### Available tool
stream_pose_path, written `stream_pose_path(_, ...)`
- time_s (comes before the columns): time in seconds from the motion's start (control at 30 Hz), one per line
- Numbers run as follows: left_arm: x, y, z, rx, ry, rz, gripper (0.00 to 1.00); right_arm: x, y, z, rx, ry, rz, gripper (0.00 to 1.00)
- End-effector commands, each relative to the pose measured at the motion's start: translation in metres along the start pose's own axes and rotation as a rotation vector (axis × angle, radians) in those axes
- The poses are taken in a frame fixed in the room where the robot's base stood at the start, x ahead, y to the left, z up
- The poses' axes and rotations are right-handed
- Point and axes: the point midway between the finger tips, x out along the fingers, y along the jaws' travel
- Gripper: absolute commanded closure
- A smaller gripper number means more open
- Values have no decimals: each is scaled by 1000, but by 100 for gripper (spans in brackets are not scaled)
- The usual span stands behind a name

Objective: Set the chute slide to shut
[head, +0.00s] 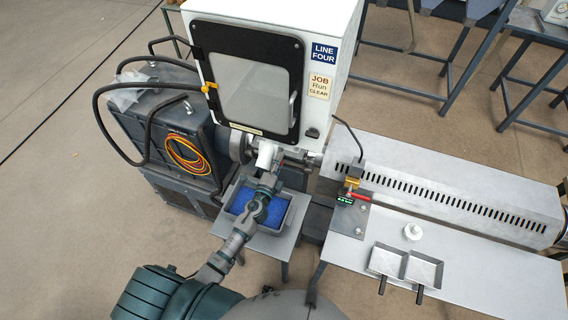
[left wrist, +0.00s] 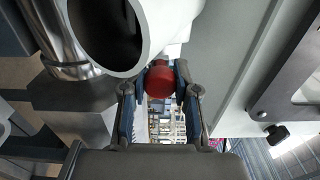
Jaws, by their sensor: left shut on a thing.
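A white chute pipe (head: 266,155) hangs below the white cabinet. In the left wrist view its open round mouth (left wrist: 110,30) is close at the upper left. A round red knob (left wrist: 160,81) sits beside the pipe, between the two fingers of my left gripper (left wrist: 161,92). The fingers are shut on the knob from both sides. In the head view my left gripper (head: 269,180) reaches up to the chute and hides the knob. The slide plate behind the knob is hidden, so its position cannot be told. My right gripper is not in view.
A grey bin of blue pellets (head: 290,219) stands under my left arm. The white cabinet (head: 330,50) with a dark-framed door is above. A long slotted metal housing (head: 440,200) and a bench with two small trays (head: 423,270) are at the right.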

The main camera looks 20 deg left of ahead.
Motion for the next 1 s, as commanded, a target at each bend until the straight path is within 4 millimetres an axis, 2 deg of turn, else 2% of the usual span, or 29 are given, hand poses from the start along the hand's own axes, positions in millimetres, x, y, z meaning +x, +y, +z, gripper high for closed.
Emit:
stream_pose_path(0.17, -1, 4, 3, 1, -7, 8, 100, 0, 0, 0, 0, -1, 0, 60)
stream_pose_path(0.2, -1, 4, 4, 1, -7, 8, 66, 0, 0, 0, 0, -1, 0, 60)
stream_pose_path(0.3, -1, 4, 4, 1, -7, 7, 44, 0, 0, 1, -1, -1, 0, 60)
stream_pose_path(0.67, -5, 2, 2, 0, -5, 5, 44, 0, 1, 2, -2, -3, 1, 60)
stream_pose_path(0.77, -19, 3, 2, 0, -5, 6, 44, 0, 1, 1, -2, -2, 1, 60)
stream_pose_path(1.0, -73, 4, 2, -2, -7, 8, 44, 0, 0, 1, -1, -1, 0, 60)
